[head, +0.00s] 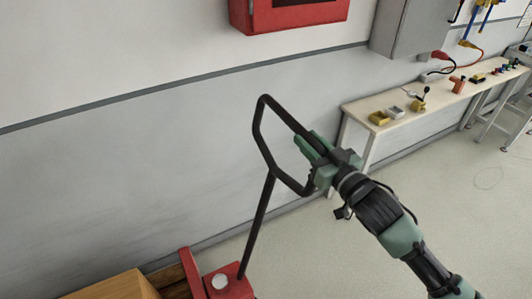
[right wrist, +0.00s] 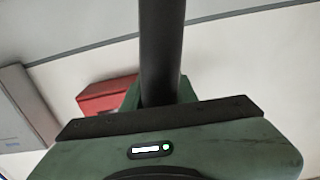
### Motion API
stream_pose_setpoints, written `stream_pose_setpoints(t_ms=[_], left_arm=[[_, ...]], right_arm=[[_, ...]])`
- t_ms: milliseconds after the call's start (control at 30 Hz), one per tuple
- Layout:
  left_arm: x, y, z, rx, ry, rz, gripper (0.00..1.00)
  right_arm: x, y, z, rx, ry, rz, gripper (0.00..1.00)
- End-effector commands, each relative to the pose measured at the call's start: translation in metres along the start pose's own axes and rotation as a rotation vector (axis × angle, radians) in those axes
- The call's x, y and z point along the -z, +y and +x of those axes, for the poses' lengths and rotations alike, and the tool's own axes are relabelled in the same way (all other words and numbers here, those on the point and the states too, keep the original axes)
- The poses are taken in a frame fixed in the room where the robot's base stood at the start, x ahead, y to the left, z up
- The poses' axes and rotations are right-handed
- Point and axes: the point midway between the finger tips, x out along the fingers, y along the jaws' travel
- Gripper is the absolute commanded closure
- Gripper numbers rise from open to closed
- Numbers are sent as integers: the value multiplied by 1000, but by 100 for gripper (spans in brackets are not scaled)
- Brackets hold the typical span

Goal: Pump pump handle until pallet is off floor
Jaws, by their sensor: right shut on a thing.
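The black pump handle (head: 258,220) rises from a red pump base (head: 226,284) at the bottom of the head view and ends in a loop grip. My right gripper (head: 312,150) is shut on the right bar of this loop. In the right wrist view the dark bar of the handle (right wrist: 161,50) runs up from between the fingers, which are largely hidden by the gripper body. A wooden pallet (head: 172,276) shows only in part beside the red base; its underside and the floor below it are out of view. My left gripper is not in view.
A box (head: 115,287) sits at the lower left. A grey wall stands close behind the handle, with a red cabinet (head: 290,12) and a grey cabinet (head: 412,28) on it. A workbench (head: 395,98) with small tools stands at the right; the floor (head: 480,220) in front is clear.

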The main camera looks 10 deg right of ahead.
Motion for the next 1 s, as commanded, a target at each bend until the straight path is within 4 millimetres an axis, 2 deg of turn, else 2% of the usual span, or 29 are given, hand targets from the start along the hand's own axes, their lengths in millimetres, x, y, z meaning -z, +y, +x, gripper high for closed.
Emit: stream_pose_setpoints(t_ms=[33,200,300,500,733,1000], left_arm=[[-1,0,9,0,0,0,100],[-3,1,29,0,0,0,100],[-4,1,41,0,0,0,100],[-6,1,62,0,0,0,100],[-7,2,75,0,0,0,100],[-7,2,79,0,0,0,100]], right_arm=[[-8,26,0,-6,1,9,100],[-26,91,0,-5,3,93,100],[-36,122,0,-6,3,136,100],[-54,170,1,-4,5,202,100],[-66,200,1,-2,5,247,100],[-71,210,1,0,4,265,100]])
